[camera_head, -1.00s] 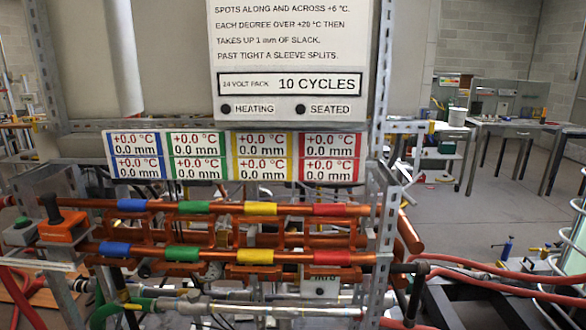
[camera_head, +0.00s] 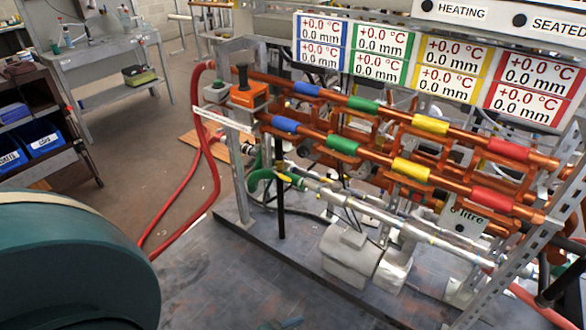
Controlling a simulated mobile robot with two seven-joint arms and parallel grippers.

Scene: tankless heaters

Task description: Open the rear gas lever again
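No part that I can identify for certain as the rear gas lever shows. A black upright handle (camera_head: 242,76) stands on an orange box (camera_head: 248,97) at the left end of the copper pipes. A small yellow and green part (camera_head: 290,178) sits near the left end of the lower grey pipe (camera_head: 340,198), beside a green hose (camera_head: 259,178); I cannot tell whether it is a lever. Neither of my grippers is in view.
The copper pipe rack has blue, green, yellow and red sleeves (camera_head: 430,124). Red hoses (camera_head: 216,190) hang at its left. A large teal rounded shape (camera_head: 75,262) fills the lower left. A cart with blue bins (camera_head: 40,138) and a grey bench (camera_head: 105,62) stand behind.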

